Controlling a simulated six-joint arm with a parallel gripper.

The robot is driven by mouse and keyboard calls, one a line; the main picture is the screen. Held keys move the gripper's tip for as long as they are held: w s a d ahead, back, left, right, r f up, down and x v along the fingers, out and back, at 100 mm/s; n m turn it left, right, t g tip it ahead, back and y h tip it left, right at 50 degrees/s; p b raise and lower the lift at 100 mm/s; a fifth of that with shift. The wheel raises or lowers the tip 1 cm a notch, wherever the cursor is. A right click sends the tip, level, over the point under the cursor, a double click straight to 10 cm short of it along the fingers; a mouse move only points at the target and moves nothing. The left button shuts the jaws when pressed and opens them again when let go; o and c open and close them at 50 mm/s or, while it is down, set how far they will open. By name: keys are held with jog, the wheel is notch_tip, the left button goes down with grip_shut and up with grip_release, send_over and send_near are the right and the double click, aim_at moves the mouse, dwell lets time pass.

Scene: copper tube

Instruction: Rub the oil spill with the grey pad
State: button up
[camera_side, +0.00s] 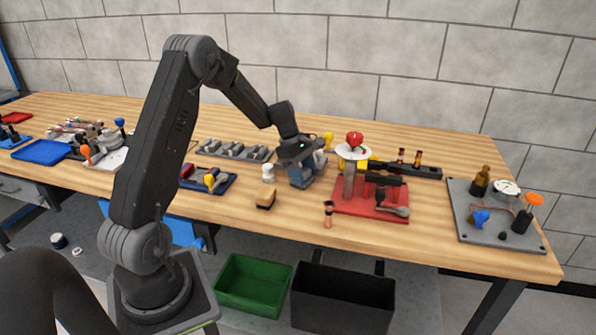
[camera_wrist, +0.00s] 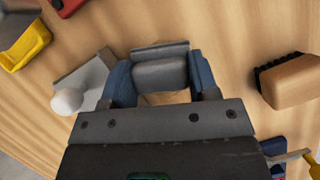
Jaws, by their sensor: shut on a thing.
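The grey pad (camera_wrist: 160,75) sits between the two blue fingers of my gripper (camera_wrist: 163,85) in the wrist view, with a grey edge showing just beyond it. My gripper is shut on the pad. In the side view my gripper (camera_side: 302,180) points down, low over the middle of the wooden bench, left of the red board. The pad is mostly hidden by the fingers there. I cannot make out the oil spill in either view, nor whether the pad touches the bench.
A wooden brush with dark bristles (camera_side: 265,200) lies near the front edge; it shows at right in the wrist view (camera_wrist: 290,82). A white knob (camera_side: 268,172) stands left of my gripper. The red board (camera_side: 370,206) with tools is to the right. Bare bench lies in front.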

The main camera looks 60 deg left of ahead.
aim_at(287, 181)
jog(key=shift+w+d, duration=1)
jog(key=shift+d, duration=0.1)
jog(key=shift+f, duration=0.15)
jog(key=shift+s, duration=0.1)
jog(key=shift+s+a, duration=0.65)
jog(key=shift+s+a+r, duration=0.2)
jog(key=shift+s+a, duration=1.75)
jog(key=shift+a, duration=0.05)
jog(key=shift+f, duration=0.1)
